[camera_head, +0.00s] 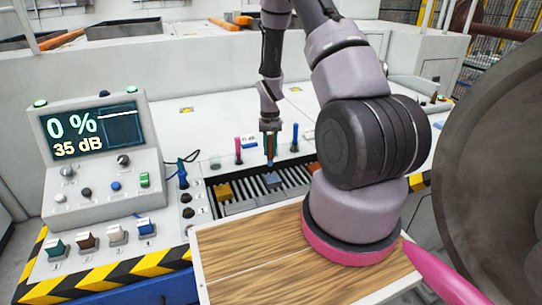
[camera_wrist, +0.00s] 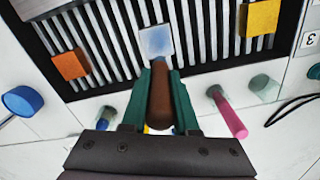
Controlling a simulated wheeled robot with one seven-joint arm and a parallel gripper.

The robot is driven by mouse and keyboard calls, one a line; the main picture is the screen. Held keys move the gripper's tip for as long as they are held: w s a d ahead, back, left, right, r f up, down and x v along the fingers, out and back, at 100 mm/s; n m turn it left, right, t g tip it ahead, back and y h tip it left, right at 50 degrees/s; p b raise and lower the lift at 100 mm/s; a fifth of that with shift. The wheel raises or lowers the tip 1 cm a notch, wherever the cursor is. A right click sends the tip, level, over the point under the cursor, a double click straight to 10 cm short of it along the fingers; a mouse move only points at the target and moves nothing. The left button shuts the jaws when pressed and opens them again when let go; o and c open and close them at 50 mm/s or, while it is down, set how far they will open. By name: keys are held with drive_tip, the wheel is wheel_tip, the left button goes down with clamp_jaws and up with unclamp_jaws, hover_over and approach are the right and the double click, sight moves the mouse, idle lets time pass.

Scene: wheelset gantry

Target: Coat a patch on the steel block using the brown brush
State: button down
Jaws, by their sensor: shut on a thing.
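My gripper (camera_head: 269,136) hangs over the slatted tray (camera_head: 240,207) and is shut on the brown brush. In the wrist view the green fingers of my gripper (camera_wrist: 161,78) hold the brush's brown handle (camera_wrist: 160,103) between them. The brush tip points down at the steel block (camera_head: 272,181). The steel block lies on the slats and also shows in the wrist view (camera_wrist: 155,41), just beyond the fingertips, with a pale bluish patch on its top. I cannot tell whether the tip touches it.
A yellow block (camera_wrist: 262,17) and an orange block (camera_wrist: 70,66) lie on the slats on either side. A pink brush (camera_head: 238,150) and a blue one (camera_head: 294,138) stand behind the tray. A panel screen (camera_head: 92,128) reads 0 % and 35 dB. A wooden board (camera_head: 250,262) lies in front.

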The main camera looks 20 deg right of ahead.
sight(270, 154)
drive_tip(key=shift+r, duration=1.5)
